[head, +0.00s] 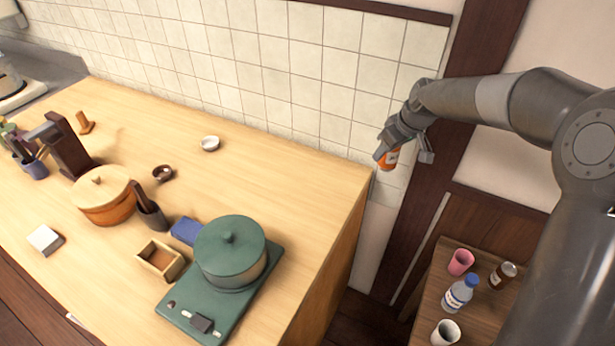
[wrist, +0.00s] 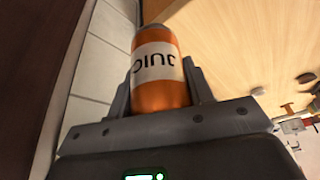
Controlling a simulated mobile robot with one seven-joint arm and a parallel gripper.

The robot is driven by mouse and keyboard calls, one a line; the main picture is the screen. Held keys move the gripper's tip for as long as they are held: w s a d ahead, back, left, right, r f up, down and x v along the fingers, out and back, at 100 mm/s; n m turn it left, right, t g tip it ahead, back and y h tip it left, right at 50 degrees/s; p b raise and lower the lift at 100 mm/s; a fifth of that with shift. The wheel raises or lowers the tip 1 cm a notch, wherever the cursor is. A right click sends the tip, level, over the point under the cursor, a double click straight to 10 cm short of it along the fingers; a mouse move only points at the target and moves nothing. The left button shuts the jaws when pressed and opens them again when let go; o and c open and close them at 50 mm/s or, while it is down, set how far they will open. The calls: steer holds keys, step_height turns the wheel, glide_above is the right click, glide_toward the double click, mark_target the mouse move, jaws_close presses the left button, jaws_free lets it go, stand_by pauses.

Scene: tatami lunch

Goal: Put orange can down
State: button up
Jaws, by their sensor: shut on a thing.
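The orange can (head: 388,160) is held in my gripper (head: 393,148), up in the air near the tiled wall, just beyond the right end of the wooden counter (head: 290,180). In the wrist view the can (wrist: 160,85) stands between the two fingers (wrist: 160,95), with a white label reading "JUIC" upside down. The fingers are shut on its sides. The can is tilted in the head view, and my fingers partly cover it.
A green pot (head: 230,252) on a portable stove, a wooden box (head: 161,260) and an orange pot (head: 103,195) stand on the counter. Its back right part is mostly clear beyond a small white bowl (head: 210,143).

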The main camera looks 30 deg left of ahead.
steer(key=s+a+r+n+g, duration=0.15)
steer(key=s+a+n, duration=0.25)
steer(key=a, duration=0.8)
steer(key=shift+y, duration=0.3)
steer(key=a+f, duration=0.2)
steer(key=a, duration=0.1)
steer(key=s+a+f, duration=0.1)
steer(key=a+f, duration=0.1)
steer(key=a, duration=0.2)
steer(key=s+a+f, duration=0.1)
steer(key=a+f, duration=0.1)
steer(key=a, duration=0.1)
steer(key=shift+s+a+f, duration=0.1)
steer(key=shift+a+f, duration=0.1)
steer(key=shift+a, duration=0.2)
steer(key=shift+f, duration=1.85)
steer(key=o, duration=1)
steer(key=shift+f, duration=0.15)
steer(key=shift+c, duration=0.2)
steer(key=v, duration=1.2)
steer(key=shift+s, duration=0.1)
